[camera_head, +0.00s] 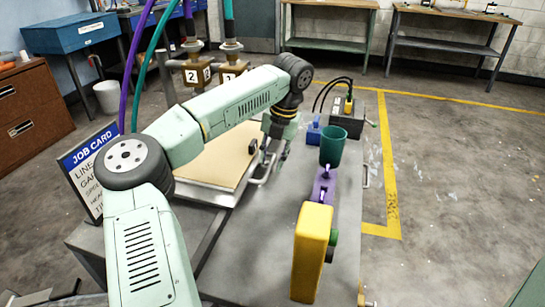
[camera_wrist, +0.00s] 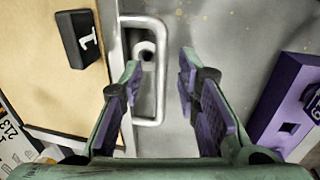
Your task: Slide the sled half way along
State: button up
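A flat tan board in a pale metal frame, seemingly the sled (camera_head: 205,190), lies on the grey bench. It also fills the left of the wrist view (camera_wrist: 45,95). A white U-shaped handle (camera_wrist: 158,100) sticks out from its right edge. My gripper (camera_wrist: 159,68) is open, its purple-padded fingers apart. In the wrist view, the handle's outer bar lies between the fingers, with a gap to the right finger. In the head view my gripper (camera_head: 272,158) is low by the handle, partly hidden by my arm. I cannot tell whether it touches the handle.
A black block marked 1 (camera_wrist: 82,38) sits on the board. A purple part (camera_head: 322,188), yellow block (camera_head: 312,250), green cup (camera_head: 333,146) and blue part (camera_head: 313,133) stand along the bench's right side. A job card sign (camera_head: 88,165) is at left. Hoses hang at back left.

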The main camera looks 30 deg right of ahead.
jog(key=shift+r, duration=0.1)
notch_tip(320, 180, up, 12)
jog(key=s+d, duration=0.1)
jog(key=shift+s+d+f, duration=0.2)
jog(key=shift+s+d, duration=0.05)
jog(key=shift+s, duration=0.05)
dwell(0.6)
